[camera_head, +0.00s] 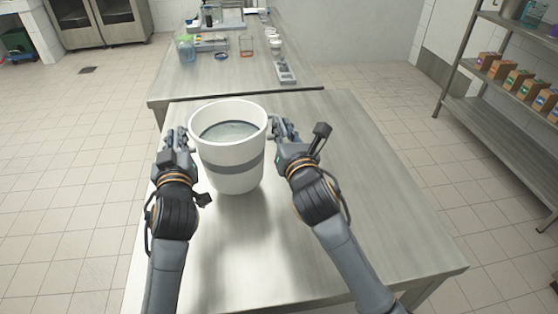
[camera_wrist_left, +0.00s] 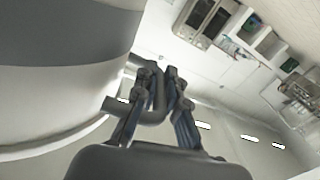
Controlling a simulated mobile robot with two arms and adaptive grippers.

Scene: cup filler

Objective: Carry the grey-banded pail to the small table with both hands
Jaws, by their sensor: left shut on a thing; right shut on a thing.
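The white pail with a grey band (camera_head: 236,167) is upright over the near steel table (camera_head: 340,220), with its open top towards me. A grey surface shows inside it. I cannot tell whether its base touches the tabletop. My left gripper (camera_head: 181,137) is at the pail's left side, and my right gripper (camera_head: 284,131) is at its right side. In the left wrist view the left gripper (camera_wrist_left: 163,82) is shut on a grey side handle (camera_wrist_left: 152,112) of the pail. The right gripper is shut on the right side handle, mostly hidden by its fingers.
A second steel table (camera_head: 215,84) stands just beyond, with jars, dishes and trays on it. A metal shelf with small boxes (camera_head: 515,80) stands at the right. Steel cabinets (camera_head: 105,22) are at the back left. Tiled floor at the left (camera_head: 70,180) is clear.

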